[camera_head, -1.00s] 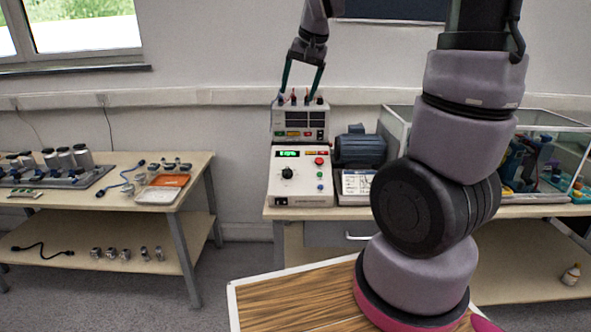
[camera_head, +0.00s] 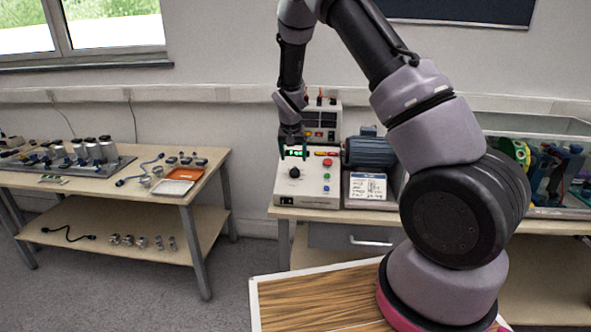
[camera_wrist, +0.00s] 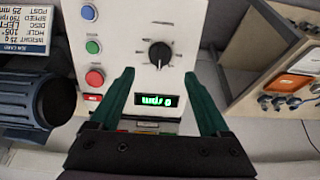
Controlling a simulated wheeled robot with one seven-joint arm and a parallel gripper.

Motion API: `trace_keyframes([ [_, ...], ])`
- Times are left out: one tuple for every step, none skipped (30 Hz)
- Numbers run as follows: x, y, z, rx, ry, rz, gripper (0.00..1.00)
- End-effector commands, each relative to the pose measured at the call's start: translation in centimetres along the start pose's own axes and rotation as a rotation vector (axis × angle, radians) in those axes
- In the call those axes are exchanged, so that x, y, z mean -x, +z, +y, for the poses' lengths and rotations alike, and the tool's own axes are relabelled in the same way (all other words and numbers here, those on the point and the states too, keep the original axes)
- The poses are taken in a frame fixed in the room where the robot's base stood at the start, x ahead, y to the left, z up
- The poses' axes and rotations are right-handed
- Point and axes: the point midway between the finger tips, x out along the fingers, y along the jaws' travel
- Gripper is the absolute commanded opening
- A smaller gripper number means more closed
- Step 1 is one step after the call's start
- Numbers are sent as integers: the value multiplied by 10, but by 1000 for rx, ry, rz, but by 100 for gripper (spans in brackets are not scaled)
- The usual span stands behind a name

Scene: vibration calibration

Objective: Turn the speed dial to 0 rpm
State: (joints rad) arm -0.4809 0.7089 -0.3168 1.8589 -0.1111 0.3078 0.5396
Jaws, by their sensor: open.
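The speed dial (camera_head: 294,173) is a round black knob on the sloped white front of the control box (camera_head: 318,198). In the wrist view the dial (camera_wrist: 159,55) sits just beyond the gap between my fingertips, with marks around it. The lit green display (camera_wrist: 155,101) appears upside down there and seems to read 0 rpm. My gripper (camera_head: 293,156) is open and empty above the box, at the display side of the dial. In the wrist view its green fingers (camera_wrist: 159,75) point towards the dial, one on each side, without visibly gripping it.
Red, blue and green buttons (camera_wrist: 92,47) line one side of the panel. A blue motor (camera_head: 370,150) and a label card (camera_head: 367,187) stand right of the box. Another instrument (camera_head: 322,120) is behind. A left table (camera_head: 120,190) holds small parts.

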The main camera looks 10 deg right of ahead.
Motion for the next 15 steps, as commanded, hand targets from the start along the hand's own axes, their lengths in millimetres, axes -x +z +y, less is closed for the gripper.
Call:
trace_keyframes([
  [-12, 1, 1, -1, 3, -3, 80],
  [-18, 0, 2, -1, 4, -3, 80],
  [-26, 1, 2, 0, 3, -3, 80],
  [-32, 0, 1, 0, 2, -2, 80],
  [-37, 0, 1, 1, 2, -2, 80],
  [-44, 1, 1, 1, 3, -3, 80],
  [-49, 1, 1, 0, 2, -3, 80],
  [-53, 0, 1, 0, 2, -2, 80],
  [-59, 0, 1, 0, 2, -1, 80],
  [-62, 0, 1, 0, 1, -1, 80],
  [-65, 0, 1, 0, 2, -1, 80],
  [-69, 0, 1, 0, 2, -2, 80],
  [-71, 0, 1, 0, 2, -2, 80],
  [-72, 0, 1, 0, 1, -1, 80],
  [-74, 0, 1, -1, 1, -1, 80],
])
